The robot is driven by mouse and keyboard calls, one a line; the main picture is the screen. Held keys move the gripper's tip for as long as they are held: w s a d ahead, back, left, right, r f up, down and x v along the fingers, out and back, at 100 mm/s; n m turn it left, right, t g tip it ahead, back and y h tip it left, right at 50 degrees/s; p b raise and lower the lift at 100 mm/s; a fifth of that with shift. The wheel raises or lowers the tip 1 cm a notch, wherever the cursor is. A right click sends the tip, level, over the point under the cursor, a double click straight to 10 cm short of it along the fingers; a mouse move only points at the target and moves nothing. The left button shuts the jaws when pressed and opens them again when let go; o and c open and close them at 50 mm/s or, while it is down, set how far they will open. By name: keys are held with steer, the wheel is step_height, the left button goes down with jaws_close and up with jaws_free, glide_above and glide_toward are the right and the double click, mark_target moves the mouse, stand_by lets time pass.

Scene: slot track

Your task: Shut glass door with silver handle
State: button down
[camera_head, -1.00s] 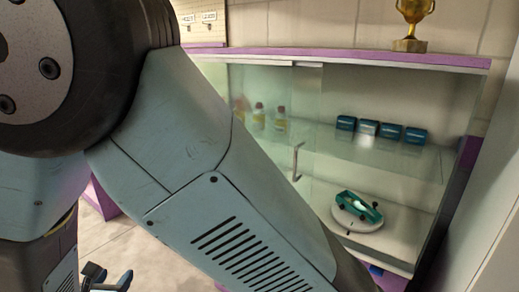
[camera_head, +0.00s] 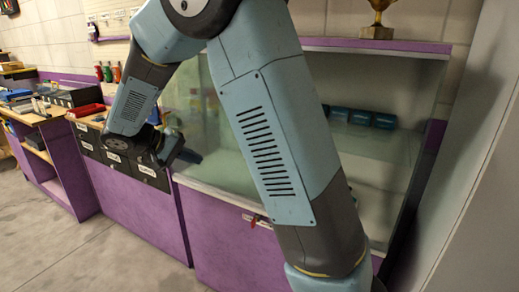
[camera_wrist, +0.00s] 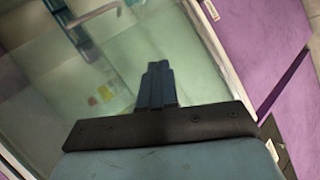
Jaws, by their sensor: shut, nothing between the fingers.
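The purple-edged cabinet (camera_head: 385,45) has a glass door (camera_head: 205,145) across its left part; its right part shows blue boxes (camera_head: 372,119) inside. My arm hides the middle of the cabinet and the silver handle in the head view. In the wrist view, a slim silver handle (camera_wrist: 95,14) shows at the top left, against the glass (camera_wrist: 120,55). My gripper (camera_head: 190,154) is at the left end of the cabinet front, apart from the handle. Its fingers (camera_wrist: 157,85) are together and empty, in front of the glass. I cannot tell whether they touch it.
A trophy (camera_head: 377,20) stands on the cabinet top. A pale wall panel (camera_head: 460,180) bounds the right side. Black labelled drawers (camera_head: 115,160) and a workbench (camera_head: 40,125) are at the left. Grey floor (camera_head: 80,250) is free at the front left.

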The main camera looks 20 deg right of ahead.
steer(key=w+d+r+m+g+y, duration=0.1)
steer(key=d+r+m+g+y, duration=0.1)
steer(key=d+r+m, duration=0.4)
steer(key=d+r+m+g+y, duration=0.2)
steer(key=d+m+g, duration=0.1)
steer(key=d+m, duration=0.55)
steer(key=x, duration=1)
steer(key=shift+w+d+f, duration=0.15)
steer(key=shift+d+f, duration=0.05)
steer(key=shift+d, duration=0.1)
